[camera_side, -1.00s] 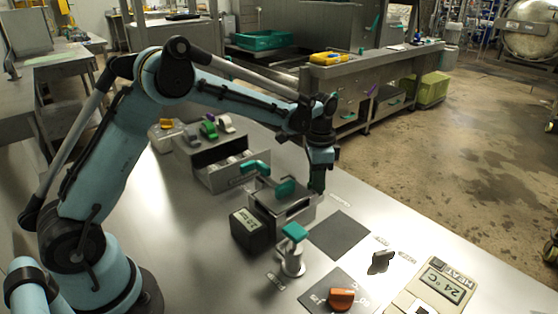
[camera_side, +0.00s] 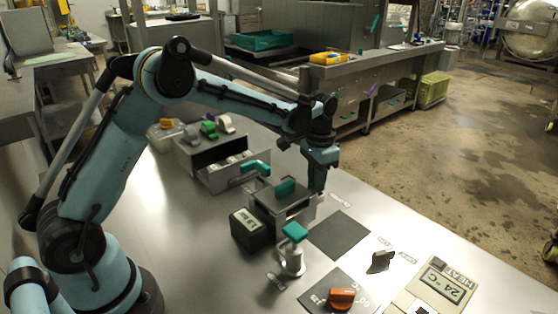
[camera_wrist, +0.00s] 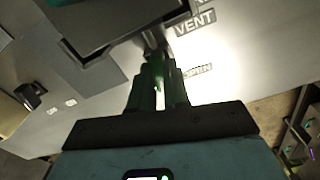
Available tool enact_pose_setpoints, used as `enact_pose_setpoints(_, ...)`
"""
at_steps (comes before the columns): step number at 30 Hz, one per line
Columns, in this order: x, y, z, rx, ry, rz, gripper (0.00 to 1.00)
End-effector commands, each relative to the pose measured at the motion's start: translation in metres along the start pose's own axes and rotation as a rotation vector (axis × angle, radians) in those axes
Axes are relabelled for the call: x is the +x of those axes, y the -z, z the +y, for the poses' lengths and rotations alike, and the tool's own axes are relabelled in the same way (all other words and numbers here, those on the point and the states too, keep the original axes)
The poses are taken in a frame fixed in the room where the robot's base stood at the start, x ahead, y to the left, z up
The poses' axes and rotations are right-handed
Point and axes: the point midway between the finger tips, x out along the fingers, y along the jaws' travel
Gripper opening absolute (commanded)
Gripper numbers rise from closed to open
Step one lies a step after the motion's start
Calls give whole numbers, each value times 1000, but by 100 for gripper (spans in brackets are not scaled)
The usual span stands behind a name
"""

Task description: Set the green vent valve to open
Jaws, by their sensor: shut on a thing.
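My gripper (camera_side: 317,182) points down at the far right side of the metal box with a green-handled lid (camera_side: 284,188). In the wrist view its dark green fingers (camera_wrist: 157,82) are shut beside the VENT label (camera_wrist: 195,23). A grey stem (camera_wrist: 151,40) shows just past the fingertips. The vent valve's handle is mostly hidden by the fingers, so I cannot tell its exact angle. In the side view the box and my gripper hide it.
A green-topped valve on a metal post (camera_side: 293,240) stands in front of the box. A black display block (camera_side: 249,230) is left of it. A dark mat (camera_side: 339,234) is clear.

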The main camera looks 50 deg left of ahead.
Motion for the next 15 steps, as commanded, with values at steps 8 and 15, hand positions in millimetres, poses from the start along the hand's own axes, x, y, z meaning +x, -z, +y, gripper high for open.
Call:
enact_pose_setpoints(8,0,0,0,-264,0,-2,0)
enact_pose_setpoints(15,0,0,1,-488,0,-2,0)
